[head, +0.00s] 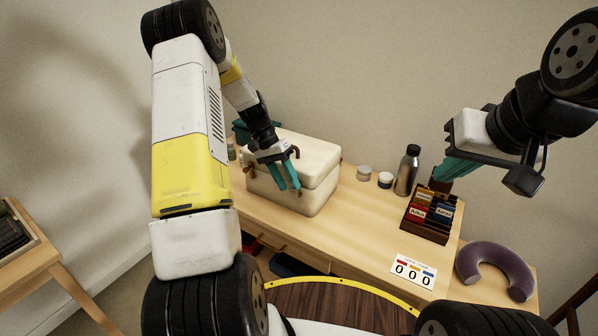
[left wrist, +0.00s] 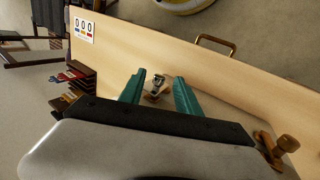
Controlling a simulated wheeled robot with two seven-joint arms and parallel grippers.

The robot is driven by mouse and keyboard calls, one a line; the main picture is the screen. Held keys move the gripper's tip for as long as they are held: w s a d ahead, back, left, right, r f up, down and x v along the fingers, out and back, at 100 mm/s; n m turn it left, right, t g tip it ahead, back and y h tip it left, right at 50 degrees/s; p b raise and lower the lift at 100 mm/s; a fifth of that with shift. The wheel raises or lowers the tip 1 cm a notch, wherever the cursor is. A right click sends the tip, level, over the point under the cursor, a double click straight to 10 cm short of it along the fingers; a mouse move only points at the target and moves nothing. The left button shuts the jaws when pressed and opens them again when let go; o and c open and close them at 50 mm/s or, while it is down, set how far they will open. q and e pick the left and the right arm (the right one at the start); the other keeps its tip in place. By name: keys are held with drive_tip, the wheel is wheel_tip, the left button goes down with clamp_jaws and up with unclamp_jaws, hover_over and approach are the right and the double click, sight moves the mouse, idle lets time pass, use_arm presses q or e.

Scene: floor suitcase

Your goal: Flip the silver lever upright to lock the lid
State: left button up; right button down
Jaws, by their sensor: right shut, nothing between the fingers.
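A cream suitcase (head: 318,196) stands on the wooden desk, its lid (head: 318,151) down on the base. My left gripper (head: 285,178) is at its front face, teal fingers pointing down and apart. In the left wrist view the fingers of my left gripper (left wrist: 158,92) stand on either side of a small silver lever latch (left wrist: 157,86) with brass parts. I cannot tell whether either finger touches it or the lever's exact angle. The head view does not show the lever clearly. My right gripper (head: 455,170) is shut and empty above the desk's right part.
A dark bottle (head: 407,172) and two small jars (head: 364,173) stand right of the suitcase. A brown organiser (head: 428,229) with coloured cards, a counter card (head: 412,271) and a purple neck pillow (head: 496,270) lie farther right.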

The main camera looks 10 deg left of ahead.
use_arm(q)
drive_tip(key=v, duration=0.7)
drive_tip(key=shift+s+f, duration=0.1)
drive_tip(key=s+d+r+n+t+y, duration=0.1)
drive_tip(key=s+d+r+t, duration=0.15)
drive_tip(key=s+r, duration=0.5)
drive_tip(key=s+d+r+t+y, duration=0.1)
drive_tip(key=s+d+r+y, duration=0.2)
drive_tip(key=r, duration=0.7)
drive_tip(key=s+d+r+n+t, duration=0.1)
drive_tip(key=s+t, duration=0.1)
drive_tip(key=s, duration=0.5)
drive_tip(key=s+d+r+t+h, duration=0.1)
drive_tip(key=s+r+t, duration=0.1)
drive_tip(key=s, duration=0.6)
drive_tip(key=shift+s+d+r+n+t, duration=0.2)
drive_tip(key=shift+s+d+n+t, duration=0.1)
drive_tip(key=shift+s+n+t, duration=0.1)
